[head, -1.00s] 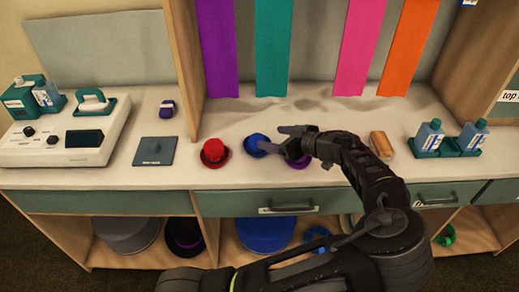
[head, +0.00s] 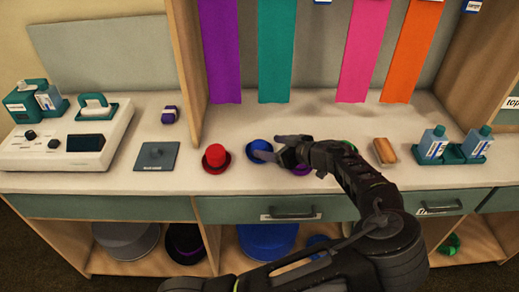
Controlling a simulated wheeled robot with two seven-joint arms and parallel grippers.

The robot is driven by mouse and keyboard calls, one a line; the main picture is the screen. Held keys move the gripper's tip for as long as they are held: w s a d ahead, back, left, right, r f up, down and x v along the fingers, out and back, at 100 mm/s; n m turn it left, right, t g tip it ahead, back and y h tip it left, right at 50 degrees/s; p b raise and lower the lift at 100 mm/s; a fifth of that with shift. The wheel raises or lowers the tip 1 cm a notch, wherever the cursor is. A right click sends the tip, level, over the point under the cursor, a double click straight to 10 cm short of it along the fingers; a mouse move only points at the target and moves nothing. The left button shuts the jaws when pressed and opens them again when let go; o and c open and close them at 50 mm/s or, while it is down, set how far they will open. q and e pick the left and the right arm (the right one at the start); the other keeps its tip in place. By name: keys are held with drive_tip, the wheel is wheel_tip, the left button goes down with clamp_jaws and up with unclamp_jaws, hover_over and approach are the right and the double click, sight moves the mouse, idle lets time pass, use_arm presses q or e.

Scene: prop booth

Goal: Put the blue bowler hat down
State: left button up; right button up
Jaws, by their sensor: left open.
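A small blue hat (head: 261,144) with a round crown sits on the white counter (head: 120,183), just right of a red hat (head: 215,157). My left gripper (head: 267,148) is open at the blue hat, with its fingers at the hat's right side and front and partly covering it. I cannot tell whether the fingers touch the hat. A purple hat (head: 301,170) lies mostly hidden under the gripper and wrist. My right gripper is not in view.
A grey-green square pad (head: 155,156) and a white machine (head: 60,150) are at left. A tan block (head: 384,151) and a green caddy of bottles (head: 452,154) are at right. Larger hats, including a blue one (head: 267,240), stand on the shelf below.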

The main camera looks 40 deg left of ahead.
sight(261, 144)
use_arm(q)
drive_tip(key=p+x, duration=0.1)
drive_tip(key=x, duration=0.3)
drive_tip(key=shift+a+p, duration=0.4)
drive_tip(key=shift+a, duration=0.05)
drive_tip(key=shift+a+f, duration=0.15)
drive_tip(key=shift+a, duration=0.05)
drive_tip(key=c, duration=1.5)
wheel_tip(261, 144, up, 10)
drive_tip(key=shift+r+b, duration=0.1)
drive_tip(key=shift+b, duration=0.65)
